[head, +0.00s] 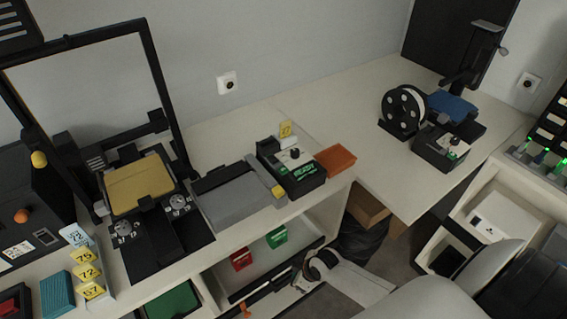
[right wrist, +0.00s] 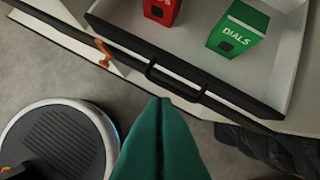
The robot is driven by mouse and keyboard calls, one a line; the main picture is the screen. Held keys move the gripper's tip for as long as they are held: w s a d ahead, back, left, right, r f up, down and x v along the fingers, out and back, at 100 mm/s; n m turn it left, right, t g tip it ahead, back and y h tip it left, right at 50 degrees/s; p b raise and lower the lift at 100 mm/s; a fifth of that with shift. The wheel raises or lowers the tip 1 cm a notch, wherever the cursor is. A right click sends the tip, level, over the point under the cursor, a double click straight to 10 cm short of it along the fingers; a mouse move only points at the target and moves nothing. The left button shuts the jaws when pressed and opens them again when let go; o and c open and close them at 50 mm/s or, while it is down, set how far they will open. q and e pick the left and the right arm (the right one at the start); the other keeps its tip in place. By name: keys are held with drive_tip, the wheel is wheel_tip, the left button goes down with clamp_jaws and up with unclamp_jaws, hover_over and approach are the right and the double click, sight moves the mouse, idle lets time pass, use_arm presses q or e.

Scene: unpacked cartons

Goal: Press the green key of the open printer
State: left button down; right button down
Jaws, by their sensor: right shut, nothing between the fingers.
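An open-frame printer (head: 93,55) with a yellow bed (head: 138,186) stands at the left of the bench in the head view. Two dial panels (head: 178,204) sit at its front; I make out no green key on them. My right gripper (right wrist: 160,104), with green fingers, is shut and empty near the drawer handle. My left gripper is out of view.
An open drawer (right wrist: 222,92) below the bench holds a red box (right wrist: 162,10) and a green DIALS box (right wrist: 238,28). A grey tray-like unit (head: 236,199) and an orange block (head: 335,160) flank the READY box. Number tags (head: 84,262) stand front left.

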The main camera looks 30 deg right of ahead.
drive_tip(key=w+a+r+n+y+p, duration=0.1)
drive_tip(key=w+a+r+n, duration=0.15)
drive_tip(key=r, duration=0.65)
drive_tip(key=w+a+r+n+y+p, duration=0.1)
drive_tip(key=w+r+n+p, duration=0.15)
drive_tip(key=r, duration=0.55)
drive_tip(key=w+a+r+n+y+p, duration=0.1)
drive_tip(key=a+r+n, duration=0.15)
drive_tip(key=r, duration=0.65)
drive_tip(key=w+d+r+n+t+y, duration=0.1)
drive_tip(key=w+d+r+n, duration=0.3)
drive_tip(key=w+d+r, duration=0.7)
wheel_tip(320, 180, up, 3)
drive_tip(key=shift+w+d+f+t+y, duration=0.15)
drive_tip(key=shift+w+d+t+y, duration=0.3)
drive_tip(key=shift+d, duration=0.55)
drive_tip(key=shift+s+f, duration=0.1)
drive_tip(key=b, duration=0.5)
hover_over(288, 170)
wheel_tip(288, 170, down, 8)
drive_tip(key=shift+r, duration=0.25)
drive_tip(key=shift+f+b, duration=0.55)
drive_tip(key=shift+f, duration=0.1)
